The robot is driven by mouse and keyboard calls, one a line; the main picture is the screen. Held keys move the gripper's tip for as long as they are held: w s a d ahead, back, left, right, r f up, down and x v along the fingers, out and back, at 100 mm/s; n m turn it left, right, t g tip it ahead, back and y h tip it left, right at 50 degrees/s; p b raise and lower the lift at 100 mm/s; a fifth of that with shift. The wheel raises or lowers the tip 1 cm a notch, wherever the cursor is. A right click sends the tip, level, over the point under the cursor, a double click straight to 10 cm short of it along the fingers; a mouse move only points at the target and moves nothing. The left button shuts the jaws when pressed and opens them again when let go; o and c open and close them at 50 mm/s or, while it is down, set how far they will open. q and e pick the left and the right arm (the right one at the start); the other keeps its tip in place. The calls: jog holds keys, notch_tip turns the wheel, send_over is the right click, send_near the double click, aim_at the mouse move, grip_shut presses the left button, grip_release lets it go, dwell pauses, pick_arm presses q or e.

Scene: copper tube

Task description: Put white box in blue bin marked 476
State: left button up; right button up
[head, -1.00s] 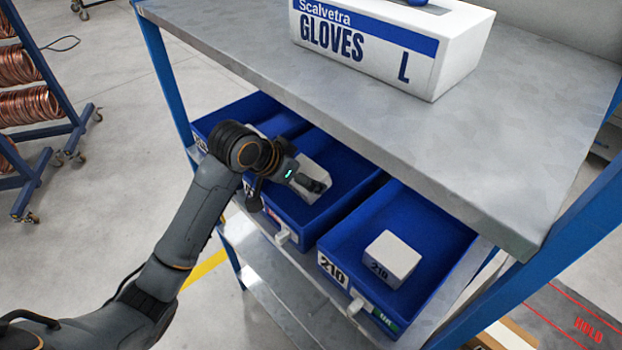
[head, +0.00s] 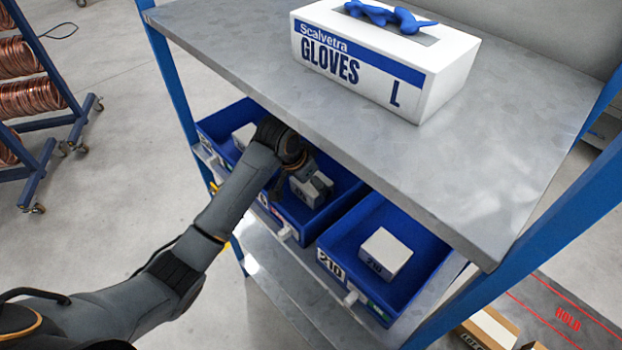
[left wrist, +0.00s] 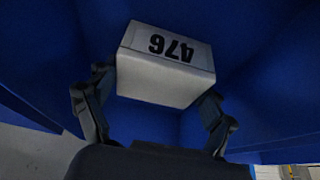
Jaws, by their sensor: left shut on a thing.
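A white box (left wrist: 165,75) marked 476 is between the two fingers of my left gripper (left wrist: 158,95) in the left wrist view, with its number upside down and blue walls around it. In the head view my left gripper (head: 318,186) is at the middle blue bin (head: 345,180) on the lower shelf, shut on this white box (head: 303,193). The box is within the bin's outline; whether it touches the floor cannot be told. My arm hides most of the middle bin's front label. My right gripper is not in view.
A blue bin (head: 440,250) marked 210 holds another white box (head: 386,252). The left blue bin (head: 226,118) also holds a white box (head: 243,134). The metal shelf top (head: 250,55) overhangs the bins and carries a glove box (head: 380,62).

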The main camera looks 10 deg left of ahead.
aim_at(303, 187)
pick_arm(q)
jog(key=shift+f, duration=0.15)
jog(key=o, duration=1.3)
jog(key=shift+d, duration=0.1)
jog(key=shift+b+v, duration=1.1)
jog(key=shift+v, duration=2.8)
